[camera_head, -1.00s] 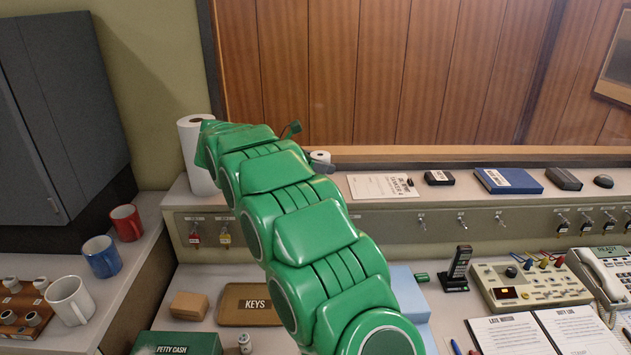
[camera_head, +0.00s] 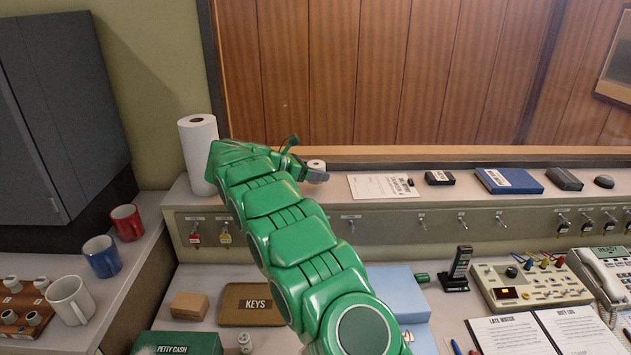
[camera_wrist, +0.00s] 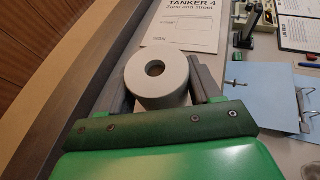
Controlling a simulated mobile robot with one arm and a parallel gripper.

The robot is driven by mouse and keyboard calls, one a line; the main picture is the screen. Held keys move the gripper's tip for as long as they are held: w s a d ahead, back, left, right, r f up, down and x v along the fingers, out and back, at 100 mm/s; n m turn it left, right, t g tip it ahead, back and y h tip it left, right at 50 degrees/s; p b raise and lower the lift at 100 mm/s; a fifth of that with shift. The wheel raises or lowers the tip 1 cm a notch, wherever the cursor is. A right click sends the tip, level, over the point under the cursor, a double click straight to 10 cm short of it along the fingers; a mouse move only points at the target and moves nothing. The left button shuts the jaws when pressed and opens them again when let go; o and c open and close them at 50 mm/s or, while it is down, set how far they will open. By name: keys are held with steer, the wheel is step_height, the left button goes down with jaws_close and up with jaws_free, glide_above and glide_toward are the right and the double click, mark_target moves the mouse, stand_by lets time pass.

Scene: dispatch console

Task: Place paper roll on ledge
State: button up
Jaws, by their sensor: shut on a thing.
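The small white paper roll (camera_head: 316,165) is upright over the ledge (camera_head: 290,199), near the sheet of paper, with its round end and core hole facing up. In the wrist view the roll (camera_wrist: 141,88) sits between the two grey fingers of my gripper (camera_wrist: 160,82), which is shut on it. In the head view my gripper (camera_head: 316,176) shows only in part beyond my green arm. The roll's lower side is hidden, so I cannot tell whether it touches the ledge.
A tall paper towel roll (camera_head: 199,155) stands on the ledge to the left. To the right lie a printed sheet (camera_head: 378,187), a small black box (camera_head: 439,178) and a blue binder (camera_head: 508,181). Keys hang on hooks below the ledge.

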steer(key=shift+w+f, duration=0.15)
steer(key=shift+f, duration=1.6)
steer(key=shift+f, duration=0.15)
steer(key=o, duration=1.1)
steer(key=shift+a+r, duration=0.25)
steer(key=shift+a, duration=0.05)
steer(key=v, duration=1.1)
steer(key=shift+a, duration=0.15)
